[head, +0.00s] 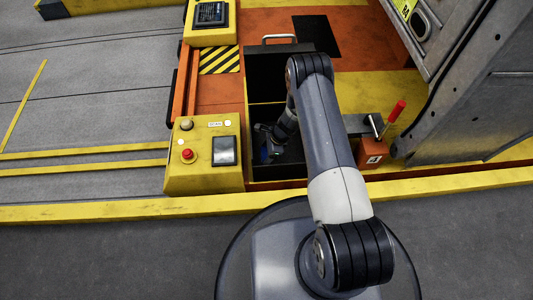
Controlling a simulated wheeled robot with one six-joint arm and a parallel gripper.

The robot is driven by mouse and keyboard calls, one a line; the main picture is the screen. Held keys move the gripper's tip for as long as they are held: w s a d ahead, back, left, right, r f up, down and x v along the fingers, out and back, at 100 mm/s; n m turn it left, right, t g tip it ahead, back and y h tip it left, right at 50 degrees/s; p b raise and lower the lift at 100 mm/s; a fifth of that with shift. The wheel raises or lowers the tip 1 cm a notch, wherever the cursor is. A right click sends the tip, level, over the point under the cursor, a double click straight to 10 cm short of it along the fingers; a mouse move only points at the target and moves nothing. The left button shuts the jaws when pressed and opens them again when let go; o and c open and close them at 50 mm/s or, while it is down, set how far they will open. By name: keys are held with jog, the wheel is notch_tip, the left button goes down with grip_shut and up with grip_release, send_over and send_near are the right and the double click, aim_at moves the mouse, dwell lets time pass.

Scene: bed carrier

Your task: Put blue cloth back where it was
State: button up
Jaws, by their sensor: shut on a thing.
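My gripper (269,151) reaches down into a dark open bin (262,98) set in the orange and yellow deck. It is shut, with a small patch of blue cloth (264,156) showing at its jaws. My wrist and the bin's shadow hide most of the cloth. I cannot tell whether the cloth touches the bin floor.
A yellow control box (205,165) with a red button borders the bin on the left. A grey metal wall rises at far right. A yellow curb (100,212) runs along the front.

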jog(key=shift+f, duration=0.2)
jog(key=o, duration=0.9)
jog(key=shift+r, duration=0.1)
jog(key=shift+o, duration=0.2)
jog(key=shift+r, duration=0.1)
jog(key=shift+d+r+p, duration=0.1)
jog(key=shift+r+p, duration=0.2)
jog(key=shift+r, duration=0.05)
jog(key=p+v, duration=0.4)
jog(key=v, duration=0.7)
jog(key=shift+r+p, duration=0.2)
jog(key=shift+p, duration=0.15)
